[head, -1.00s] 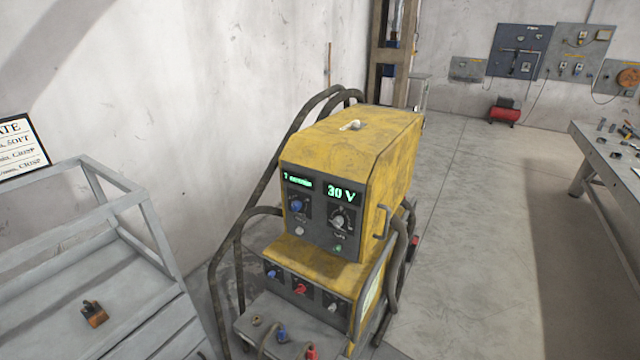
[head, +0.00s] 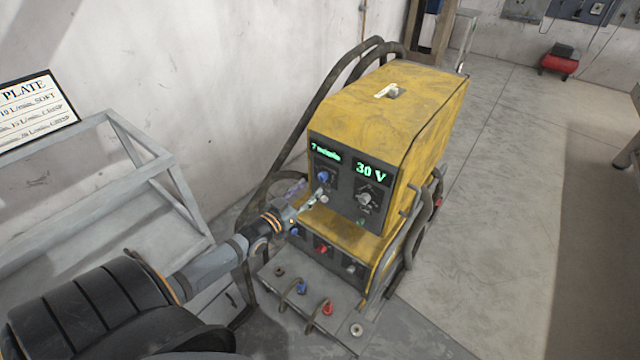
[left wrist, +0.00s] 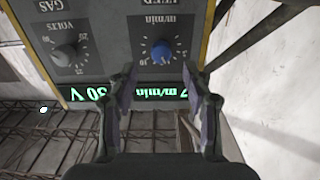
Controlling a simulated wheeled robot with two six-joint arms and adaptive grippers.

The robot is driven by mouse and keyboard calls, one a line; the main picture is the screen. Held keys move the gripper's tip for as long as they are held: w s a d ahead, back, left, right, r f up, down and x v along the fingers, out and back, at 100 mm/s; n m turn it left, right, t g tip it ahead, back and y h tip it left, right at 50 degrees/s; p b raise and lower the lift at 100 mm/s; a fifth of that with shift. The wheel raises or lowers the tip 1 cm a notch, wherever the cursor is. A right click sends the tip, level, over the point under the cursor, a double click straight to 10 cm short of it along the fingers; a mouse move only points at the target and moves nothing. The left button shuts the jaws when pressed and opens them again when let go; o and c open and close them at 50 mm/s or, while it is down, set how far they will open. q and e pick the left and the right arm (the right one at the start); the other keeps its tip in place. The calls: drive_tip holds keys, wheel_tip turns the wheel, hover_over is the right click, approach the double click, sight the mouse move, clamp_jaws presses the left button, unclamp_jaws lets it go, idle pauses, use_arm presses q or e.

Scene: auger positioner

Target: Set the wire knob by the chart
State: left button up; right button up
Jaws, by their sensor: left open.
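The yellow welding machine (head: 400,115) stands in the middle of the head view. Its blue wire knob (head: 323,177) sits on the dark front panel under a green display (head: 326,151) reading 7 m/min. In the left wrist view, upside down, the blue knob (left wrist: 162,52) lies beyond the fingertips, apart from them. A grey volts knob (head: 365,199) is beside it under the 30 V display (head: 370,173). My left gripper (head: 312,195) is open and empty in front of the panel, close below the blue knob. My right gripper is not in view.
A grey metal frame shelf (head: 150,150) stands at left by the wall. Dark hoses (head: 345,75) loop behind the machine. Its lower front has a red connector (head: 321,248) and cables on a ledge.

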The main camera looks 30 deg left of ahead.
sight(320, 180)
use_arm(q)
drive_tip(key=w+b, duration=0.4)
drive_tip(key=w, duration=0.1)
drive_tip(key=shift+w+d+f, duration=0.15)
drive_tip(key=shift+w+f, duration=0.05)
drive_tip(key=shift+w, duration=0.25)
drive_tip(key=shift+r, duration=0.1)
drive_tip(key=c, duration=0.6)
clamp_jaws()
